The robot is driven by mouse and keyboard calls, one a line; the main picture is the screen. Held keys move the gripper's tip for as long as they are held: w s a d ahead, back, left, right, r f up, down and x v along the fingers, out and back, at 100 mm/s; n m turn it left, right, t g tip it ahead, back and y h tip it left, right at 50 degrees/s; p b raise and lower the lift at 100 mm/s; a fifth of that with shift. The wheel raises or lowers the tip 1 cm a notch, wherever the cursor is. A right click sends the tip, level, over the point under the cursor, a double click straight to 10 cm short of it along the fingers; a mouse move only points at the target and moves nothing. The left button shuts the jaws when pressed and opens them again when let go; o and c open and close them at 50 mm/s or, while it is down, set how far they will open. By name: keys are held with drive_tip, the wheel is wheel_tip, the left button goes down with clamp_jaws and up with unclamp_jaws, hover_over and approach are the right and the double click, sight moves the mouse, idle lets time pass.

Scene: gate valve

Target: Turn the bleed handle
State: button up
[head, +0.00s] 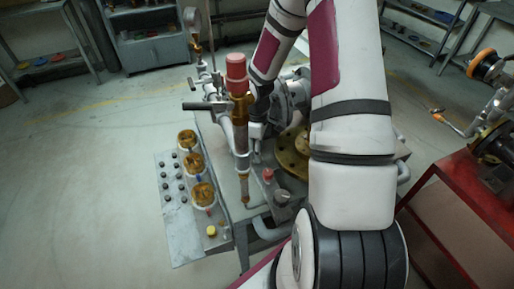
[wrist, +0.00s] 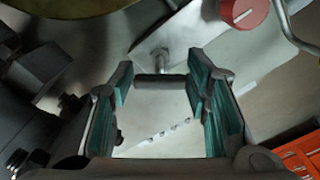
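A grey T-shaped handle, which looks like the bleed handle (wrist: 160,82), shows in the wrist view as a short round bar on a thin stem. The bar lies crosswise between my fingertips. My gripper (wrist: 160,85) has its two teal-padded fingers wide apart, one near each end of the bar. Whether either pad touches the bar I cannot tell. In the head view my gripper (head: 257,135) points down beside the brass and grey valve column. Its fingertips and the handle are mostly hidden there.
A red-topped column (head: 237,115) stands close left of my gripper. A red knob (head: 268,174) sits just below it and also shows in the wrist view (wrist: 243,12). A brass flange (head: 291,155) is close right. Several amber-topped gauges (head: 193,163) stand left.

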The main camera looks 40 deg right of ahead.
drive_tip(key=c, duration=0.6)
drive_tip(key=shift+o, duration=0.2)
drive_tip(key=shift+m, duration=0.3)
drive_tip(key=m, duration=0.9)
drive_tip(key=shift+m, duration=0.4)
drive_tip(key=o, duration=1.2)
drive_tip(key=shift+c, duration=0.2)
